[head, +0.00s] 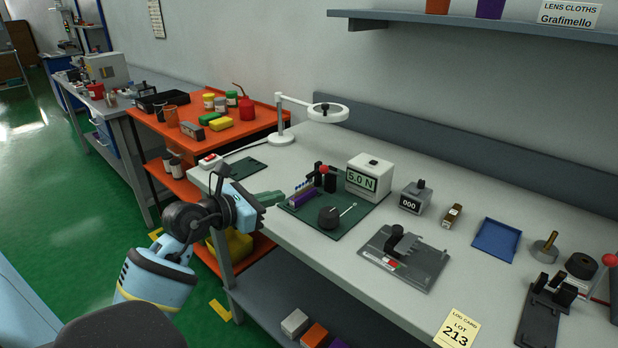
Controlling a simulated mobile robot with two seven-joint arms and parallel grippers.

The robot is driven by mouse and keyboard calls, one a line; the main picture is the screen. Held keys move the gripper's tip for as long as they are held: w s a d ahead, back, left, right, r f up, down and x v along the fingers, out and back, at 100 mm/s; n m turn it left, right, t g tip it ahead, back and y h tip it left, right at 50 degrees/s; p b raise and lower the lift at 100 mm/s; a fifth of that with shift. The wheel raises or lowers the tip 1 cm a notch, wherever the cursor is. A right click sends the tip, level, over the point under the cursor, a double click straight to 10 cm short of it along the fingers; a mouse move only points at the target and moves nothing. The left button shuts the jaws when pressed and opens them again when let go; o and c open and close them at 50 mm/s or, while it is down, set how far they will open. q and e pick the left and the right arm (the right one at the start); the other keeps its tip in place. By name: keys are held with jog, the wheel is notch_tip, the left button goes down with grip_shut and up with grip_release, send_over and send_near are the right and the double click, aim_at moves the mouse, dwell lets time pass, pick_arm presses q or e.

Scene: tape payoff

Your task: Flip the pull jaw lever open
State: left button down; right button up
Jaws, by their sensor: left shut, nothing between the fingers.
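A green mat (354,222) on the grey bench carries a small black fixture (329,183) with a red ball knob (324,169), beside a white gauge box (369,176) reading 5.0 N. A second red ball knob (609,260) tops a lever beside a black clamp fixture (546,305) at the right edge. I cannot tell for sure which is the pull jaw lever, or its exact position. My left gripper (281,197) is shut and empty, at the left front edge of the mat, left of the small fixture. My right gripper is out of view.
A purple block (303,197) and a dark round piece with a thin rod (329,217) are on the mat. A white ring lamp (328,112) stands behind. A grey plate fixture (404,261), a counter (415,197) and a blue tray (496,240) occupy the bench rightward.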

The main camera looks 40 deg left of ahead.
aim_at(322, 168)
pick_arm(q)
jog(key=x, duration=0.8)
jog(key=shift+r+p, duration=0.2)
jog(key=shift+p, duration=0.1)
jog(key=shift+w+d+r+p, duration=0.2)
jog(key=shift+w+r, duration=0.25)
jog(key=shift+w, duration=0.2)
jog(key=shift+w+d+r+p, duration=0.2)
jog(key=shift+w+r, duration=0.25)
jog(key=shift+w, duration=0.25)
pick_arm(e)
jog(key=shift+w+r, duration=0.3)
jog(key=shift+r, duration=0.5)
pick_arm(q)
jog(key=shift+a, duration=0.1)
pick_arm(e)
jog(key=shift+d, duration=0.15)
